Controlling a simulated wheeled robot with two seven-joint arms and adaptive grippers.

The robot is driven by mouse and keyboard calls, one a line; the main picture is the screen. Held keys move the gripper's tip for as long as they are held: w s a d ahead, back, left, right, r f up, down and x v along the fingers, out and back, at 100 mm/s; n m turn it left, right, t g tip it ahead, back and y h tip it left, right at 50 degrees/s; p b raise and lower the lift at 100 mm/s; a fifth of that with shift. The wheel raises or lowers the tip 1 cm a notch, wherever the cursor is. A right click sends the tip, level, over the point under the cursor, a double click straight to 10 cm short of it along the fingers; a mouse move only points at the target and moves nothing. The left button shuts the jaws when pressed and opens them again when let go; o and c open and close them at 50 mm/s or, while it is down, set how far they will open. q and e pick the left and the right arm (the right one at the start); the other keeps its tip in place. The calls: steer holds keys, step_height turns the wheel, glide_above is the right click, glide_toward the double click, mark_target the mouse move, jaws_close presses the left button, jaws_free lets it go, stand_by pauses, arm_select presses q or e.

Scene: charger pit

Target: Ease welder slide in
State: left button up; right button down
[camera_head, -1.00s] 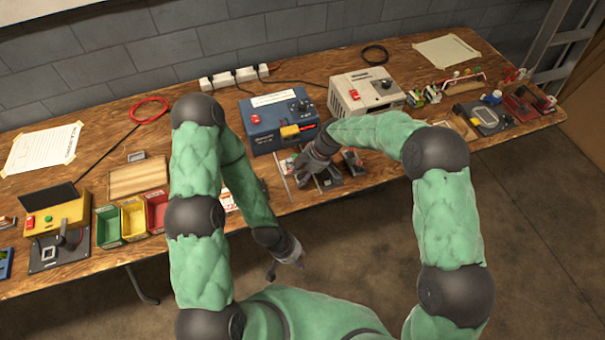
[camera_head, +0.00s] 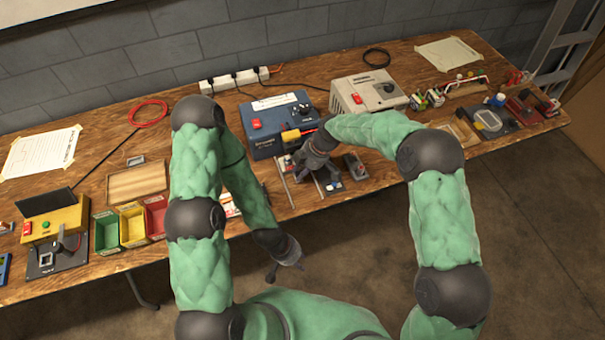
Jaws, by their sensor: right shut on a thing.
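The blue unit (camera_head: 262,141) stands near the middle of the table, with a red switch, a dark knob and a yellow-orange piece (camera_head: 291,136) at its front. I cannot tell from this view which part is the welder slide. My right gripper (camera_head: 312,170) points down just in front of the blue unit, above thin rails. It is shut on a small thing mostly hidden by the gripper. Small dark blocks stand beside it, one at the right (camera_head: 356,164) and one just below (camera_head: 331,183). My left gripper (camera_head: 283,270) is open and empty, off the table's front edge.
A beige unit (camera_head: 368,95) stands right of the blue one. Green, yellow and red bins (camera_head: 106,234) and a yellow device (camera_head: 55,222) are at the left. A power strip (camera_head: 236,79) lies at the back. Several small devices crowd the right end.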

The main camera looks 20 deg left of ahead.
steer(key=shift+w+a+r, duration=0.1)
steer(key=shift+a, duration=0.05)
steer(key=c, duration=1.4)
jaws_free()
steer(key=o, duration=0.3)
steer(key=shift+a, duration=0.15)
steer(key=shift+v, duration=6)
